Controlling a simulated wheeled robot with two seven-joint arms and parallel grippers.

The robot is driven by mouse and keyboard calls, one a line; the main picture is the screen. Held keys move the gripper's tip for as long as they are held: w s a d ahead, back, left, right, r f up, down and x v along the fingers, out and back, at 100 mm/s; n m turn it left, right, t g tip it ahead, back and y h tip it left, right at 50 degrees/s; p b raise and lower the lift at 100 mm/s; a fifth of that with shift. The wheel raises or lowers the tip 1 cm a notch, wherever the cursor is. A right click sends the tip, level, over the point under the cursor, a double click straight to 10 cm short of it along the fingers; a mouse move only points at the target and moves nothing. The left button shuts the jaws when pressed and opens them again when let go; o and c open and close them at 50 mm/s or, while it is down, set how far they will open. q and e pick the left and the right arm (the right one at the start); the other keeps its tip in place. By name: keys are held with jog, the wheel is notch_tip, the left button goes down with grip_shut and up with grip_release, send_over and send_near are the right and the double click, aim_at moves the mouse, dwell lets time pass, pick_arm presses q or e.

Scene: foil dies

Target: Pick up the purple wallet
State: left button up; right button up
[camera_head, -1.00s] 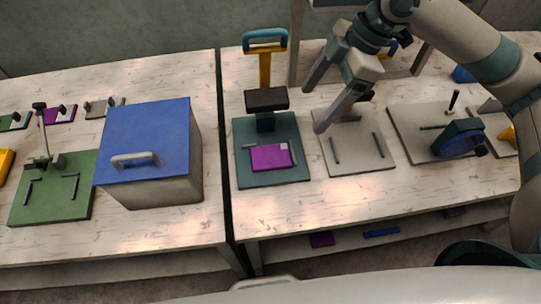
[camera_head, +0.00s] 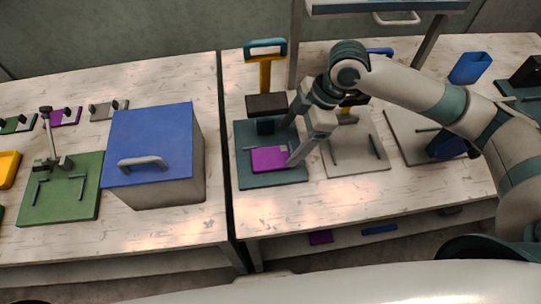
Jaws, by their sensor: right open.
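The purple wallet (camera_head: 268,159) is a flat purple rectangle. It lies on the dark teal base plate (camera_head: 284,180) of a press with a dark head and a yellow lever. My right gripper (camera_head: 286,146) is open, its fingers pointing down and left over the right part of the plate. One fingertip is by the wallet's right end and hides part of it; I cannot tell whether they touch. The other finger is farther back, near the press head. My left gripper is not in view.
The press head and yellow lever (camera_head: 265,75) stand just behind the wallet. A grey plate (camera_head: 355,160) with dark guide bars lies to the right. A blue-lidded box (camera_head: 152,138) stands on the left table across a gap. A purple piece (camera_head: 320,237) lies on the lower shelf.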

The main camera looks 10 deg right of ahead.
aim_at(281, 157)
dwell(0.3)
jog(key=shift+s+a+f+p, duration=0.1)
jog(key=shift+a+f+p, duration=0.05)
jog(key=shift+f+p, duration=0.35)
jog(key=p+x, duration=0.1)
jog(key=x, duration=0.2)
jog(key=shift+s+f, duration=0.1)
jog(key=shift+s, duration=0.1)
jog(key=shift+f, duration=0.55)
jog(key=c, duration=1.2)
